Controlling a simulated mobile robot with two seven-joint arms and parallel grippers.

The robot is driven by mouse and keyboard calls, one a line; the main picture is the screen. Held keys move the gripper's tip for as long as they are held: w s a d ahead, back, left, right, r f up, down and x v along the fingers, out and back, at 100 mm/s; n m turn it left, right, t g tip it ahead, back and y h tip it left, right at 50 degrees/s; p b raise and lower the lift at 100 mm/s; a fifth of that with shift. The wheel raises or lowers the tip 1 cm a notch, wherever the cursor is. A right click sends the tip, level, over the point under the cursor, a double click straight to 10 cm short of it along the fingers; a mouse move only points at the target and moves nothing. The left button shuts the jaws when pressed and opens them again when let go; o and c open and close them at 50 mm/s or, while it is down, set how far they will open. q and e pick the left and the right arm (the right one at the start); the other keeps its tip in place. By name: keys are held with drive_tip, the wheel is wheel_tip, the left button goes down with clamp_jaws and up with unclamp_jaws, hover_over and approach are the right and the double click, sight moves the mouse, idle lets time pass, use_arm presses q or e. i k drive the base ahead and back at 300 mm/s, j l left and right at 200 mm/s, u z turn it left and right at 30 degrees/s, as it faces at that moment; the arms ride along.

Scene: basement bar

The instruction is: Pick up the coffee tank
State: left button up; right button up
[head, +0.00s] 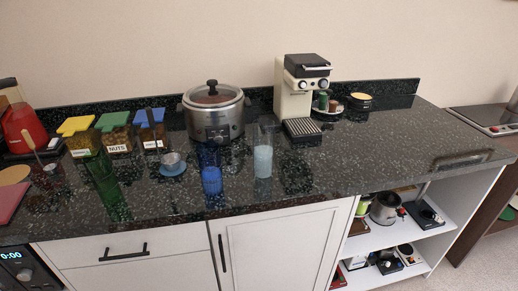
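A cream and black coffee machine (294,98) stands at the back of the dark speckled counter (380,150), right of centre. It has a black top and a dark drip tray (302,128) in front. I cannot tell which part or object is the coffee tank. Neither of my grippers is in view.
A steel lidded cooker (214,120), a blue glass (209,170), a clear glass (263,160), and a green glass (104,178) stand left of the machine. Labelled jars (116,140) and a red appliance (24,127) are farther left. The counter's right side is mostly clear; open shelves (400,235) lie below.

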sight(263, 128)
drive_tip(key=i+l, duration=0.15)
drive_tip(key=l, duration=0.2)
drive_tip(key=i+l, duration=0.2)
drive_tip(key=l, duration=0.15)
drive_tip(key=i+l, duration=0.15)
drive_tip(key=l, duration=0.2)
